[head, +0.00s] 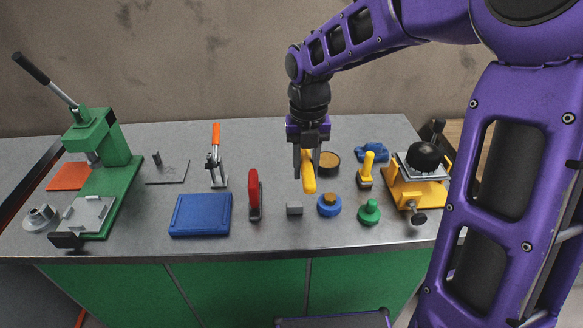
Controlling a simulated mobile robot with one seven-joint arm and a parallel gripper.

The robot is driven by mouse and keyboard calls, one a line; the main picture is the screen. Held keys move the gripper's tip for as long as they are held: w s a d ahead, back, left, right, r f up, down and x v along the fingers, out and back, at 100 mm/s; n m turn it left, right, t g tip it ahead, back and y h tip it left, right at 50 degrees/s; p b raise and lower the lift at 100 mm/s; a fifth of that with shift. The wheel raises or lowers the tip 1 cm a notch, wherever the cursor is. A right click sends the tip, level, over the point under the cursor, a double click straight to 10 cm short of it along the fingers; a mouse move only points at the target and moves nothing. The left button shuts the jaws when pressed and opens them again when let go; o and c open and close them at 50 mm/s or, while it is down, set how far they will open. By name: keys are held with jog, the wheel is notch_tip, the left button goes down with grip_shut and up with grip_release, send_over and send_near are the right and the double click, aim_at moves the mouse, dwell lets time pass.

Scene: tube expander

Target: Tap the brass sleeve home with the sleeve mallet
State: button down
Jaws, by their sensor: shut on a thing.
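My gripper (309,170) points down over the right half of the bench and is shut on a yellow elongated thing (309,185), which I take for the sleeve mallet. Its lower end reaches below my fingertips; its upper part is hidden between the fingers, and no separate head can be made out. A blue round base (331,210) with a brass-coloured top (329,198) stands just in front and to the right of it in the picture. This top may be the brass sleeve; how deep it sits cannot be told. The mallet appears apart from it.
A dark round dish (329,162) with a brownish inside lies behind my gripper. A yellow-handled tool (367,170), green knob (370,211), grey block (294,208) and red-handled tool (254,195) stand around. A yellow fixture (418,192) is right; a green press (102,160) is far left.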

aim_at(311, 172)
jog(key=shift+s+d+r, duration=0.15)
jog(key=shift+s+r, duration=0.65)
jog(key=shift+s, duration=0.15)
jog(key=shift+s+d+r, duration=0.15)
jog(key=shift+s+r, duration=0.6)
jog(key=shift+s, duration=0.15)
